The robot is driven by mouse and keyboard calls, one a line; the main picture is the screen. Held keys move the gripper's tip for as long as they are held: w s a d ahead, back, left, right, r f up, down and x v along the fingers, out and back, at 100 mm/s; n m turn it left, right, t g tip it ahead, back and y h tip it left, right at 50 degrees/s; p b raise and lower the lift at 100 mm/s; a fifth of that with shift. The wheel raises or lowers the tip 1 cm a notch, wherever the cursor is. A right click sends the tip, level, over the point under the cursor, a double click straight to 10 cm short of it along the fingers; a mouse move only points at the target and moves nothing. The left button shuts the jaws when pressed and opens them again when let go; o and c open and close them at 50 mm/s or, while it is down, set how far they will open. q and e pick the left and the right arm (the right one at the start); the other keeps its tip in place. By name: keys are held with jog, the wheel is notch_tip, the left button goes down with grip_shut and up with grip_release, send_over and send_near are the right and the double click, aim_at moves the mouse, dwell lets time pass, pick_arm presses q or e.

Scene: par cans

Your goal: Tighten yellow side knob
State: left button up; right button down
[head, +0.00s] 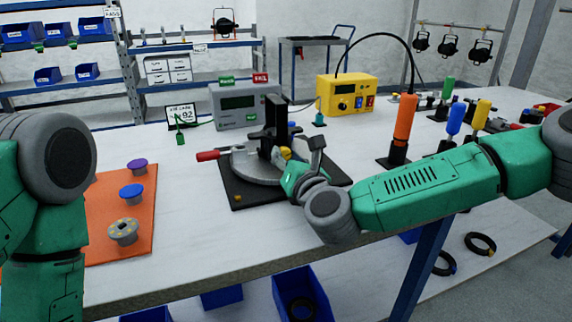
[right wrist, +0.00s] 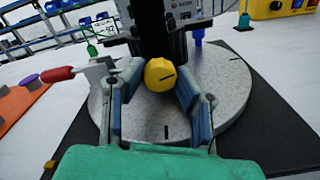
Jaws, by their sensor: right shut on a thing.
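The yellow side knob (right wrist: 160,75) is on the near side of a black upright fixture on a round grey turntable; a dark line marks its face. In the head view the yellow knob (head: 285,153) shows small beside the black upright (head: 274,125). My right gripper (right wrist: 158,82) has its two blue-padded fingers on either side of the knob and is shut on it. In the head view the right gripper (head: 296,172) reaches the fixture from the right, its fingers partly hidden. My left arm shows at the left edge, but its gripper is out of view.
The turntable (head: 258,170) stands on a black base plate, with a red handle (head: 208,156) to the left. An orange mat (head: 100,215) holds purple, blue and grey knobs. A grey meter (head: 238,106) and yellow box (head: 346,94) stand behind; upright coloured tools (head: 404,118) stand right.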

jog(key=shift+m, duration=0.5)
jog(key=c, duration=1.2)
grip_release()
jog(key=v, duration=1.2)
